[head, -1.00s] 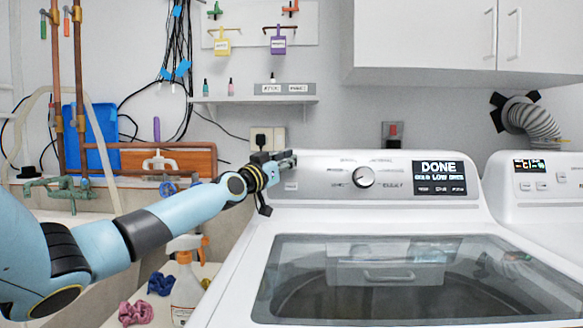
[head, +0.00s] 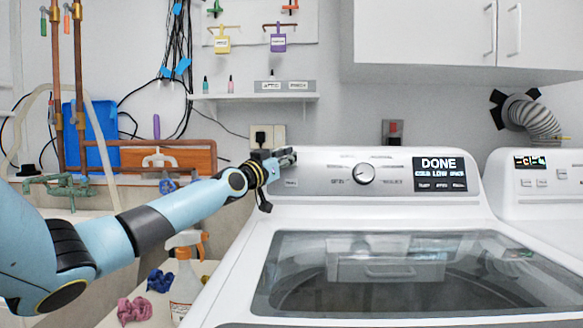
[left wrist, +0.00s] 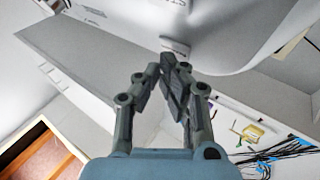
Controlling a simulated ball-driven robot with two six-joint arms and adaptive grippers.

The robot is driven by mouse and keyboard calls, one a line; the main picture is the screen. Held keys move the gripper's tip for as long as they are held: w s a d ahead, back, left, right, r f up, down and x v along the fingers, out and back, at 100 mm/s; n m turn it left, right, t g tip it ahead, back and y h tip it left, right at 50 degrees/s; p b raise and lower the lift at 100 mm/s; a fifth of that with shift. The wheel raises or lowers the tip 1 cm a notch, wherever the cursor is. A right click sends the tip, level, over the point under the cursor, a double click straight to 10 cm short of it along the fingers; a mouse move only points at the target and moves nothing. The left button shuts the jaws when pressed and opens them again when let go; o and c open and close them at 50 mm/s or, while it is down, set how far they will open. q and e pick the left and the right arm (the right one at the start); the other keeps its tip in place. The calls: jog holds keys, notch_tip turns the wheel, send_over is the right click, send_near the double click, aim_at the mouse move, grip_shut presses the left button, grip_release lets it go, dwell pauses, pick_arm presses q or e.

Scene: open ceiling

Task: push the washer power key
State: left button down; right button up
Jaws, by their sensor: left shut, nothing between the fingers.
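The white washer (head: 230,285) has a grey control panel with a round knob (head: 364,173) and a lit display (head: 439,174) reading DONE. A small pale key (head: 291,183) sits at the panel's left end; its label is too small to read. My left gripper (head: 288,156) is at the panel's upper left corner, just above that key in the picture. Its fingers (left wrist: 172,72) are shut and empty in the left wrist view, close to the white panel surface. I cannot tell whether the fingertips touch it. My right gripper is not in view.
A second white machine (head: 540,215) stands at the right. A spray bottle (head: 186,285) and pink and blue cloths stand below my left arm. A wall outlet (head: 262,137) is just behind the gripper. The washer's glass lid (head: 400,275) is shut.

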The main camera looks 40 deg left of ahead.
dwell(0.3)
pick_arm(q)
jog(key=shift+w+a, duration=0.15)
dwell(0.5)
jog(key=shift+s+d+r+p, duration=0.2)
jog(key=shift+s+d+p, duration=0.25)
jog(key=shift+p, duration=0.4)
